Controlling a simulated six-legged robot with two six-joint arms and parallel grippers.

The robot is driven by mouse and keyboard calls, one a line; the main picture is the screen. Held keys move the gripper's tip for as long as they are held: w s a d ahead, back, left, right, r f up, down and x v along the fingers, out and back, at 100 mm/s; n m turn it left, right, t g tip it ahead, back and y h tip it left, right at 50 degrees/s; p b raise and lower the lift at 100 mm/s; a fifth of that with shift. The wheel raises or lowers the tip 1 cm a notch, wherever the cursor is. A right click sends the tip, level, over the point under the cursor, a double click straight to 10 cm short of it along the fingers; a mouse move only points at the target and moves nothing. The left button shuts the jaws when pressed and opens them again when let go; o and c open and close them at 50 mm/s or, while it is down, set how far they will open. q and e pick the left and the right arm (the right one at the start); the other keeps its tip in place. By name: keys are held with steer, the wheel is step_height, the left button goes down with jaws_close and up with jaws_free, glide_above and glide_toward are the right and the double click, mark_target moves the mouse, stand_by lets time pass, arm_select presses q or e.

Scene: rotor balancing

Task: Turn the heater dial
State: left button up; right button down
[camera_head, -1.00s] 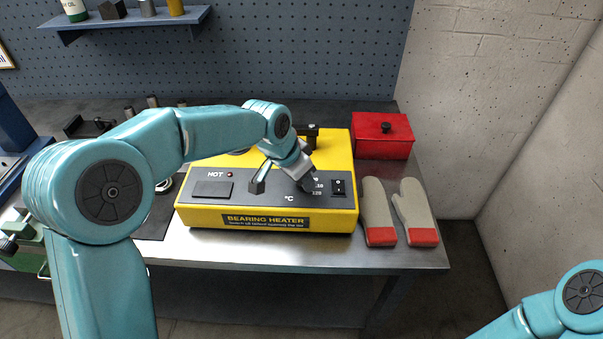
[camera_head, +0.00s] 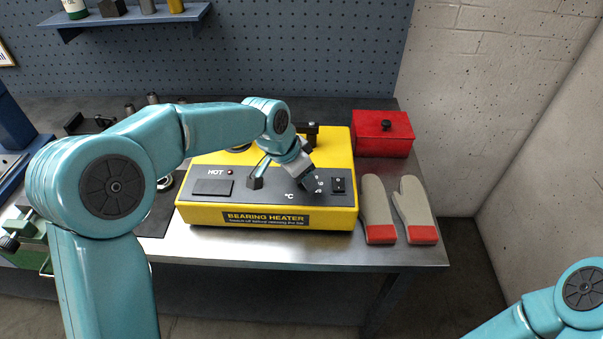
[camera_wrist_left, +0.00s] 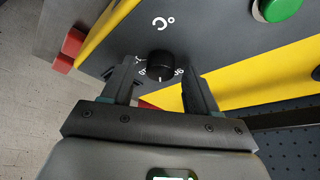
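The heater dial (camera_wrist_left: 160,65) is a round black knob on the dark panel, with white markings around it in the left wrist view. My left gripper (camera_wrist_left: 157,72) is open, with one finger on each side of the dial. I cannot tell whether either finger touches it. In the head view my left gripper (camera_head: 285,183) is low over the front panel of the yellow bearing heater (camera_head: 190,213), and it hides the dial there. My right arm shows only at the lower right corner; its gripper is out of view.
A black switch (camera_head: 338,186) is right of the gripper on the panel. Two grey gloves with red cuffs (camera_head: 378,210) lie right of the heater. A red box (camera_head: 383,135) stands behind them. The steel bench's front edge (camera_head: 300,253) is clear.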

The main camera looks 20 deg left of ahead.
arm_select(q)
steer(key=v, duration=1.6)
steer(key=shift+r, duration=0.2)
